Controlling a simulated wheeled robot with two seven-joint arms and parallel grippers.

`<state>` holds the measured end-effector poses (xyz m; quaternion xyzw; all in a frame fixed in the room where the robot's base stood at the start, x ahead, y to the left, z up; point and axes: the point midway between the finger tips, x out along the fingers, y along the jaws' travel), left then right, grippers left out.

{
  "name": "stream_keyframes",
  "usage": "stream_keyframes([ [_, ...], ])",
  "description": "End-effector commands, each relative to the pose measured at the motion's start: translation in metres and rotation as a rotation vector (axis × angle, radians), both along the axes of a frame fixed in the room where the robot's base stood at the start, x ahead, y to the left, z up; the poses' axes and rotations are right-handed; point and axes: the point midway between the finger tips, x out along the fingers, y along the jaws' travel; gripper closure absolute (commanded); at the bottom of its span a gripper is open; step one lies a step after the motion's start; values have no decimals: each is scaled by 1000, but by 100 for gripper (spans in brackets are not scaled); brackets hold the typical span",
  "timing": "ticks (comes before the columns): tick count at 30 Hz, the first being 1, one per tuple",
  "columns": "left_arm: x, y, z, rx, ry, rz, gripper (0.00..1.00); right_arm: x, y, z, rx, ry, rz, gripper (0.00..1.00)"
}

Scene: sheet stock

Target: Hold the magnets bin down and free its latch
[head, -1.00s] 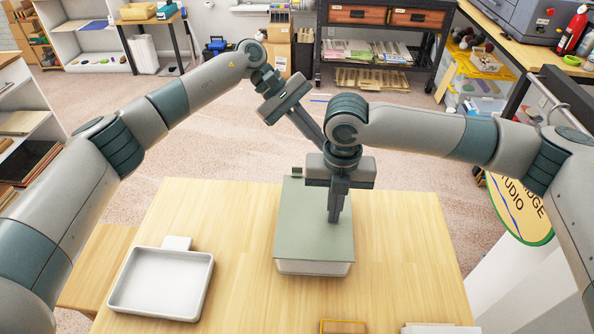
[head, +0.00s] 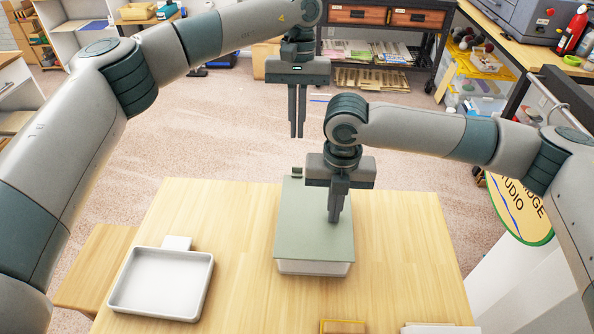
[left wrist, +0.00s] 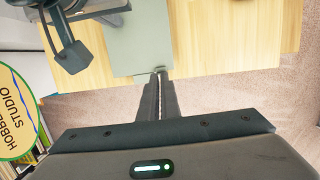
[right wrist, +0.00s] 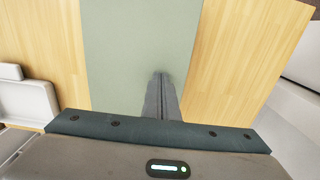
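The magnets bin (head: 312,268) stands on the wooden table, a pale box under a flat grey-green lid (head: 300,225). A small dark tab, apparently its latch (head: 297,171), shows at the lid's far edge. My right gripper (head: 334,220) is shut and empty, pointing down with its tips at the right part of the lid; the right wrist view shows the lid under its fingers (right wrist: 161,76). My left gripper (head: 297,136) is shut and empty, pointing down beyond and above the lid's far edge. In the left wrist view its fingertips (left wrist: 159,71) appear near that edge.
A white tray (head: 120,301) lies on the table at left. A wooden-framed item (head: 342,327) and a pale item (head: 440,330) sit at the front edge. The table (head: 400,230) is clear right of the bin.

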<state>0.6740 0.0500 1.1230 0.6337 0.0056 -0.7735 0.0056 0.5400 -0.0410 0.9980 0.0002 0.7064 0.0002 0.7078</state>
Motion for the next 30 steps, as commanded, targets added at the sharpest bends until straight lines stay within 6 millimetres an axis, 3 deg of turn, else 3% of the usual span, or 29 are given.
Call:
stream_keyframes([
  [11,-3,0,-18,-2,1,1,97,-3,-1,-6,-6,10,1,100],
  [30,-19,0,-93,-2,2,2,97,-3,-1,-6,-6,9,1,100],
])
